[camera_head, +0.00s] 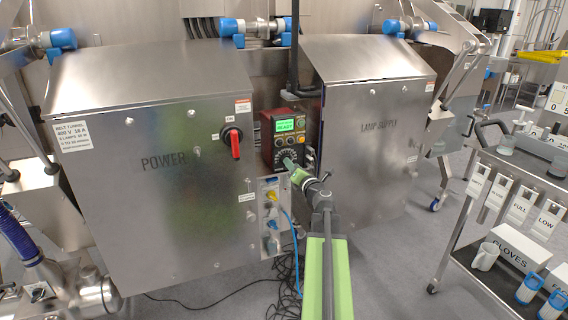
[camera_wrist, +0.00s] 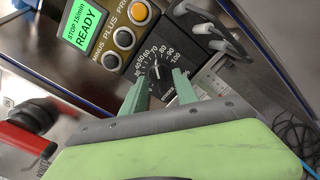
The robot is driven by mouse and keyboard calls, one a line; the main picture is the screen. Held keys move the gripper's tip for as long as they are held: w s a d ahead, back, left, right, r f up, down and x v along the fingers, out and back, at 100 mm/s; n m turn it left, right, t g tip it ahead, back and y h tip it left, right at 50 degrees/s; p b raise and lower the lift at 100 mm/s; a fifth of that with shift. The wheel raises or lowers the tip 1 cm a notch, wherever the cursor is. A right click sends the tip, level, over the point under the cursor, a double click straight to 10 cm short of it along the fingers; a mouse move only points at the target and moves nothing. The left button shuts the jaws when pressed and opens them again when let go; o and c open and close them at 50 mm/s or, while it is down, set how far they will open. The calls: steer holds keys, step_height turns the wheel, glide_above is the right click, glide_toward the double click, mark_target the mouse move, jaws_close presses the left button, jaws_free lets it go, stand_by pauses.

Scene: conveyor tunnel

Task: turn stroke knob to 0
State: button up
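The stroke knob (camera_wrist: 157,70) is a black dial with white numbers around it, on the control box (camera_head: 287,136). Its white pointer line stands near the 70 mark in the wrist view. My gripper (camera_wrist: 163,77) has its two green fingers apart, one on each side of the knob. I see no clear contact between fingers and knob. In the head view my gripper (camera_head: 291,164) is at the lower part of the control box and partly covers the dial. The lower part of the knob is hard to make out.
The green display (camera_wrist: 85,27) reads READY, with the minus, plus and orange buttons beside it. A red switch (camera_head: 234,143) is on the POWER cabinet (camera_head: 165,200) to the left. The LAMP SUPPLY cabinet (camera_head: 375,150) is close on the right. Plugs and cables hang below the box.

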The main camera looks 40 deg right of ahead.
steer(key=shift+w+d, duration=0.15)
steer(key=shift+w, duration=0.35)
steer(key=shift+c, duration=0.3)
jaws_close()
